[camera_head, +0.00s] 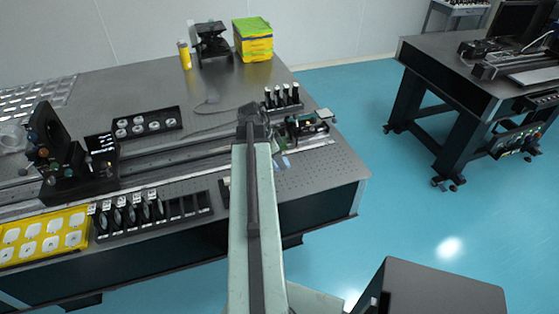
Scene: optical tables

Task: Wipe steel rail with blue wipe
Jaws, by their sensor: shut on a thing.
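The steel rail (190,157) runs lengthwise along the optical table, from the left edge of the picture towards the right end of the table. My arm reaches over the table from below and covers part of the rail. My gripper (277,150) is at the far end of the arm, close to the right part of the rail. It is shut on the blue wipe (285,162), which shows as small pale-blue patches beside the arm. The fingertips are mostly hidden, and I cannot tell whether the wipe touches the rail.
A dark optic mount (62,150) stands on the left part of the rail. Black holders (135,212) and a yellow tray (45,238) line the front edge. Small dark posts (282,96) stand behind the rail near my gripper. A second table (450,70) is across the blue floor.

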